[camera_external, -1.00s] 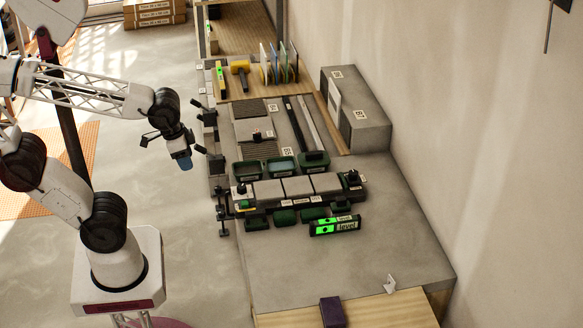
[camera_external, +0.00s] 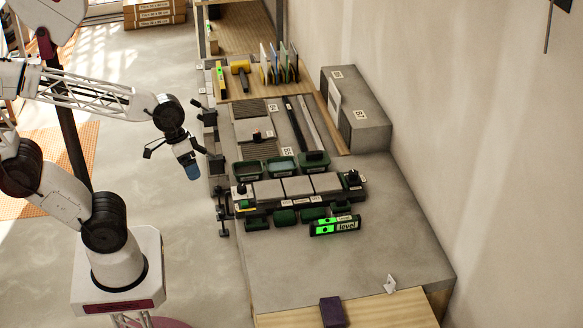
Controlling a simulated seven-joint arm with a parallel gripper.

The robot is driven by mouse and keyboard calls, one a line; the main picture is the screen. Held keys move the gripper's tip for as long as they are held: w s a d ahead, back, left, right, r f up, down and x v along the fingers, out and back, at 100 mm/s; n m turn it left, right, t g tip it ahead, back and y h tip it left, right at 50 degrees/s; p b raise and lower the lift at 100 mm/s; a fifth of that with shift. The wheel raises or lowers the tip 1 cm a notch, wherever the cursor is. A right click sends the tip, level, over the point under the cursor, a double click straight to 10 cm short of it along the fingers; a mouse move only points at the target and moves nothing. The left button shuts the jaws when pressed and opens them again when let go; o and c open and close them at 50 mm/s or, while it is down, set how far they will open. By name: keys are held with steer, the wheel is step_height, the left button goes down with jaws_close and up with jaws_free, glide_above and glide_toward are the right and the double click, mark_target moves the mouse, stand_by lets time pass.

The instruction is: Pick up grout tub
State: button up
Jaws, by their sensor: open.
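Several dark green tubs stand on the grey bench. A row of larger ones includes a left tub (camera_external: 246,171), a middle tub (camera_external: 281,166) and a right tub (camera_external: 314,161). Smaller ones, such as this front tub (camera_external: 285,217), sit in front of the tile rail. Labels are too small to read, so I cannot tell which is the grout tub.
A black rail (camera_external: 263,204) carries grey tiles between the tub rows. A green-lit level (camera_external: 335,226) lies in front. A yellow mallet (camera_external: 240,68) and upright coloured sheets (camera_external: 279,63) are behind. A grey block (camera_external: 365,125) stands at the wall.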

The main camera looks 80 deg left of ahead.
steer(key=w+a+f+n+t+h, duration=0.2)
steer(key=w+f+n+t, duration=0.15)
steer(key=n, duration=0.45)
steer(key=w+a+f+n+t+h, duration=0.25)
steer(key=w+f+n, duration=0.2)
steer(key=n, duration=0.35)
steer(key=w+a+f+n+t+y, duration=0.1)
steer(key=a+f+n+t+y, duration=0.3)
steer(key=a+n, duration=1.1)
step_height(320, 180, down, 5)
steer(key=n+y, duration=0.1)
steer(key=y, duration=0.2)
steer(key=shift+w+r+t, duration=0.15)
steer(key=shift+w+t, duration=0.15)
steer(key=shift+t, duration=0.1)
steer(key=shift+x, duration=1.3)
